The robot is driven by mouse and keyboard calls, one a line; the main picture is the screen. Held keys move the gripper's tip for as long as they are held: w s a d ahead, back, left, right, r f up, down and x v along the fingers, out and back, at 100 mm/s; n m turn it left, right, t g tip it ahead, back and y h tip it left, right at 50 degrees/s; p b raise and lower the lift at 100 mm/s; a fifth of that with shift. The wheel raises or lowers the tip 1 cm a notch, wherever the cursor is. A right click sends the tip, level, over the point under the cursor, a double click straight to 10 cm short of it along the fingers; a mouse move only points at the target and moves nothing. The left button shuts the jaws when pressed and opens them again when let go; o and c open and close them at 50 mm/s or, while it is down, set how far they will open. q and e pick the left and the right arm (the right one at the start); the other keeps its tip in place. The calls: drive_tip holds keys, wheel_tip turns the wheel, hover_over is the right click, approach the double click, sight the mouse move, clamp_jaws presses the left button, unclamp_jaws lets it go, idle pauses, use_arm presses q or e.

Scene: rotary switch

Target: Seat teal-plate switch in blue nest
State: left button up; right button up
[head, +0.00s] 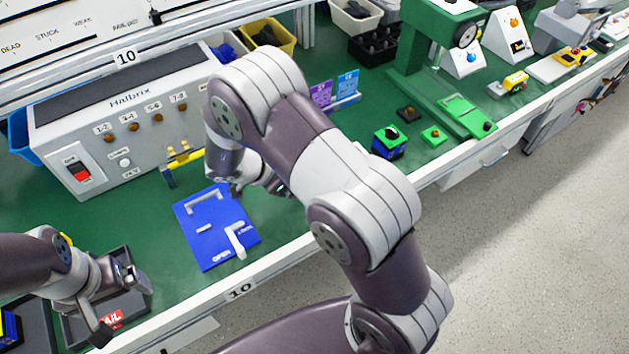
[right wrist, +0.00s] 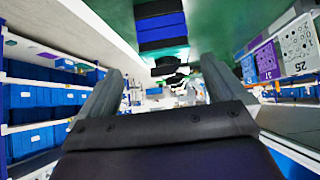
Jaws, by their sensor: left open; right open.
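The teal-plate switch (head: 389,143) stands upright on the green bench, right of my right arm. It has a blue and black body, a teal-green top plate and a black knob. In the right wrist view the switch (right wrist: 162,32) appears inverted, beyond the fingertips and apart from them. My right gripper (right wrist: 163,68) is open and empty; in the head view it is mostly hidden behind my arm, by the blue nest. The blue nest (head: 203,248) is a flat blue board with white brackets and a white lever near "OPEN". My left gripper (head: 121,304) is open and empty over a dark tray.
The dark tray (head: 137,262) has a red label. A grey Halbrix box (head: 130,115) stands behind the nest. A brown piece (head: 408,113), a small green piece (head: 434,136) and a green press (head: 410,45) lie near the switch. Bare bench separates nest and switch, partly under my arm.

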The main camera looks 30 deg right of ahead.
drive_tip(key=x, duration=0.5)
drive_tip(key=shift+w+d, duration=0.1)
drive_tip(key=shift+d, duration=0.1)
drive_tip(key=x, duration=0.3)
drive_tip(key=shift+w+f, duration=0.3)
drive_tip(key=shift+f, duration=0.1)
drive_tip(key=shift+d+f, duration=0.25)
drive_tip(key=shift+d, duration=0.1)
drive_tip(key=shift+a+r, duration=0.1)
drive_tip(key=c, duration=0.4)
use_arm(q)
drive_tip(key=shift+d+f, duration=0.25)
drive_tip(key=shift+d, duration=0.15)
use_arm(e)
drive_tip(key=c, duration=0.8)
drive_tip(key=shift+r, duration=0.1)
